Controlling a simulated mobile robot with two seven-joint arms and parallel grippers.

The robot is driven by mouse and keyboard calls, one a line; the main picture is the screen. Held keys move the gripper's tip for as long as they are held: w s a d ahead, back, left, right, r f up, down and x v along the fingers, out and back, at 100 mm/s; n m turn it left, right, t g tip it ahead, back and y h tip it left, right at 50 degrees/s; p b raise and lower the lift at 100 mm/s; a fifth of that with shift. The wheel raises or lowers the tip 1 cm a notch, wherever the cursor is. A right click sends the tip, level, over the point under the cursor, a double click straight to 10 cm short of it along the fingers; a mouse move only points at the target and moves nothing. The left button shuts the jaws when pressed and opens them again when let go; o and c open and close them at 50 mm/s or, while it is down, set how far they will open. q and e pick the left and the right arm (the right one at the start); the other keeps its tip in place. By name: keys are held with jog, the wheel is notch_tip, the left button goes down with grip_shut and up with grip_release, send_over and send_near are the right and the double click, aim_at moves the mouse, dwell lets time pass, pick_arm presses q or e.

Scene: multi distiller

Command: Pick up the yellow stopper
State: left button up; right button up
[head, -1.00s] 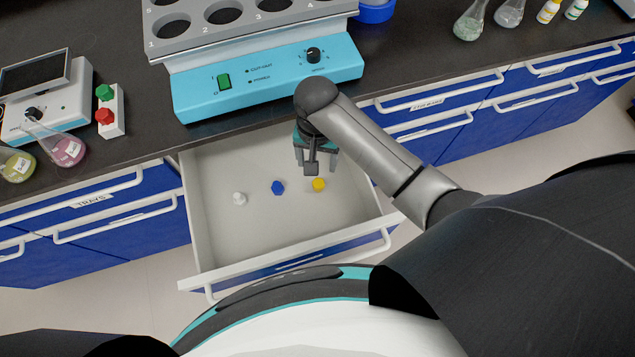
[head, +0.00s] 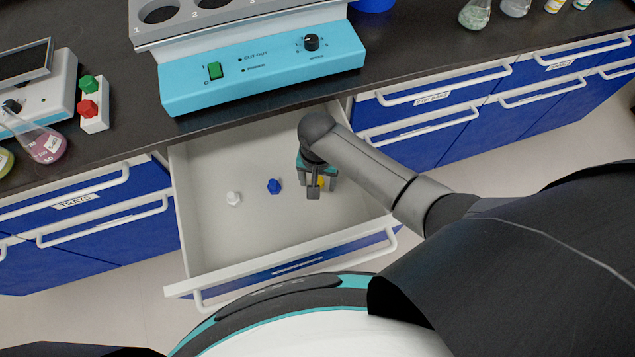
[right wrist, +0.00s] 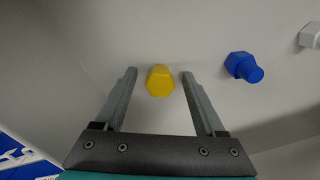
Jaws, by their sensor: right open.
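The yellow stopper (right wrist: 160,81) lies on the drawer floor and shows between and just beyond the fingertips in the right wrist view. In the head view the yellow stopper (head: 321,182) is partly hidden behind my right gripper (head: 316,188). My right gripper (right wrist: 158,78) is open and empty, with one finger on each side of the stopper's line. I cannot tell whether the fingers touch it. My left gripper is not in view.
The open drawer (head: 205,250) also holds a blue stopper (head: 274,186) and a white stopper (head: 233,198). Its walls surround my right gripper. Above is the dark bench (head: 120,135) with the turquoise-fronted distiller (head: 265,70), flasks and a red-and-green button box (head: 92,105).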

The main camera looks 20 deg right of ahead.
jog(key=shift+c, duration=0.4)
grip_shut()
jog(key=shift+r, duration=0.1)
